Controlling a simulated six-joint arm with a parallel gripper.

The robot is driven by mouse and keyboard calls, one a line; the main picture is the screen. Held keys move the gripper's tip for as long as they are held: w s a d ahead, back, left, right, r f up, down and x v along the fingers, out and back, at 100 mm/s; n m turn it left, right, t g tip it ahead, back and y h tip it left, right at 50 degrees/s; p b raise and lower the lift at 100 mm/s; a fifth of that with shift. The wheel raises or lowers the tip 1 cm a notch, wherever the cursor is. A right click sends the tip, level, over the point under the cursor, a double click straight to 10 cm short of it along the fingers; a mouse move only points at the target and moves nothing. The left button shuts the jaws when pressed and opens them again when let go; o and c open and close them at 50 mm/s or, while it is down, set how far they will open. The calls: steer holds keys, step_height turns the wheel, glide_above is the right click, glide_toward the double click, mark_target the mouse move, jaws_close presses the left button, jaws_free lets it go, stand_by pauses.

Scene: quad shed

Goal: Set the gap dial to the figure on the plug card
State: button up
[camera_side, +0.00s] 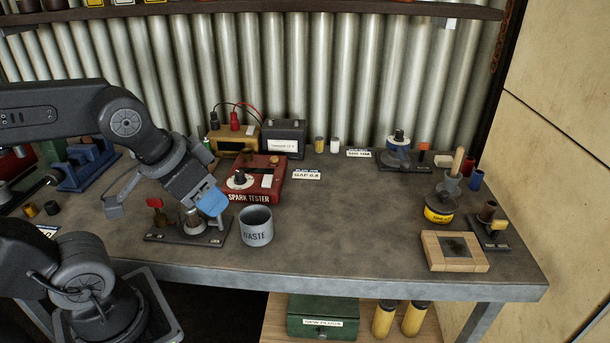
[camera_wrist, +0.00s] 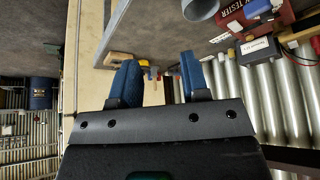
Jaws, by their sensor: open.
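The red spark tester (camera_side: 271,190) sits on the bench left of centre, with a black dial knob (camera_side: 239,179) on a white face. The dial's reading is too small to make out. A small white card (camera_side: 307,175) lies just right of the tester and appears to read "GAP 0.8". My gripper (camera_side: 211,201) has blue fingers and hangs over the bench, in front and left of the tester. In the wrist view my gripper (camera_wrist: 158,75) is open with nothing between the fingers, and the tester (camera_wrist: 276,12) shows at the upper right.
A grey waste cup (camera_side: 256,227) stands in front of the tester. A fixture with a red-handled part (camera_side: 157,213) lies below my gripper. Behind are a yellow box (camera_side: 236,138) with leads and a dark battery (camera_side: 284,138). A wooden frame (camera_side: 454,252) is right; the middle bench is clear.

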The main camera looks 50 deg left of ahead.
steer(key=shift+o, duration=0.5)
steer(key=shift+o, duration=0.6)
steer(key=shift+w+a+r, duration=0.15)
steer(key=shift+w, duration=0.05)
steer(key=n+g, duration=0.6)
steer(key=n, duration=1.6)
glide_above(239, 172)
steer(key=f, duration=0.2)
step_height(239, 172, down, 13)
steer(key=c, duration=0.9)
